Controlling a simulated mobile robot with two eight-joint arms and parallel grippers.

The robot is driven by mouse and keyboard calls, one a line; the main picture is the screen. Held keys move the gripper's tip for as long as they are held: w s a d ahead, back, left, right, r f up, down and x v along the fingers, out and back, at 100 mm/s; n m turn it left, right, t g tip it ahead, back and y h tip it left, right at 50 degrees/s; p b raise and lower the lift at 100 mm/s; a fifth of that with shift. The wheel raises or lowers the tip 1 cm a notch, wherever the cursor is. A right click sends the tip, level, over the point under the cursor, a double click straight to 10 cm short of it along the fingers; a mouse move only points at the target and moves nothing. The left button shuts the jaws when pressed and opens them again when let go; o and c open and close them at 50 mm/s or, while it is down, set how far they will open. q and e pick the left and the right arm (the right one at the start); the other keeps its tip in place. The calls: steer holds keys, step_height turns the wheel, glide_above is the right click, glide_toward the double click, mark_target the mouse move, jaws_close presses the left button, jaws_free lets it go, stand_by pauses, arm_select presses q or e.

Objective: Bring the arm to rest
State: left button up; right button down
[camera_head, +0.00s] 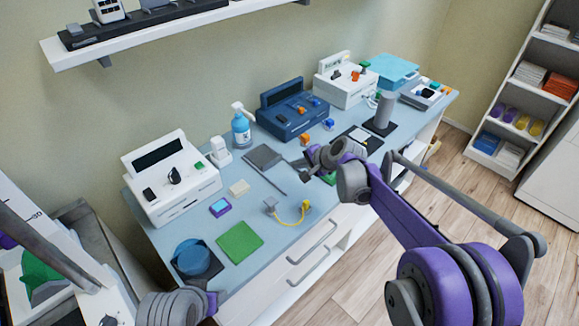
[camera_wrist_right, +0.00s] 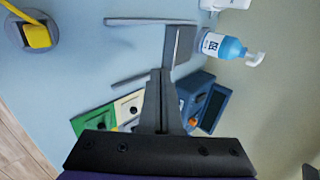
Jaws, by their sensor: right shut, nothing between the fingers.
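My right arm reaches in from the right over the blue treatment counter (camera_head: 150,218). Its gripper (camera_head: 298,165) is above the counter's middle, with the fingers partly hidden by the wrist in the head view. In the right wrist view the two fingers (camera_wrist_right: 160,95) are pressed together with nothing between them. A grey flat plate with rods (camera_head: 263,157) lies near the fingertips; it also shows in the wrist view (camera_wrist_right: 180,45). I cannot tell the exact gap between them. The left gripper is not visible; only part of what seems my left arm shows at the bottom.
A white device (camera_head: 172,182), a blue pump bottle (camera_head: 241,130) and a dark blue device (camera_head: 292,110) line the wall side. A green pad (camera_head: 240,242) and a yellow cable (camera_head: 290,220) lie at the front. A wall shelf (camera_head: 180,28) hangs above. Wooden floor (camera_head: 440,185) is open at right.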

steer(key=s+d+r+n+h, duration=0.2)
steer(key=s+d, duration=0.2)
steer(key=s, duration=0.7)
steer(key=s+d+r+n+h, duration=0.1)
steer(key=s+d+r+n, duration=0.3)
steer(key=s, duration=0.6)
steer(key=s+d+f+n+h, duration=0.1)
steer(key=s+d+f, duration=0.1)
steer(key=s, duration=0.3)
steer(key=s+d+f+n+g+h, duration=0.1)
steer(key=s+d+f, duration=0.2)
steer(key=s, duration=0.3)
steer(key=s+d+f+n+h, duration=0.1)
steer(key=s+d+f, duration=0.1)
steer(key=s, duration=0.4)
steer(key=shift+d+f+h, duration=0.3)
steer(key=shift+d+f, duration=0.05)
steer(key=shift+f, duration=0.5)
steer(key=shift+s, duration=0.1)
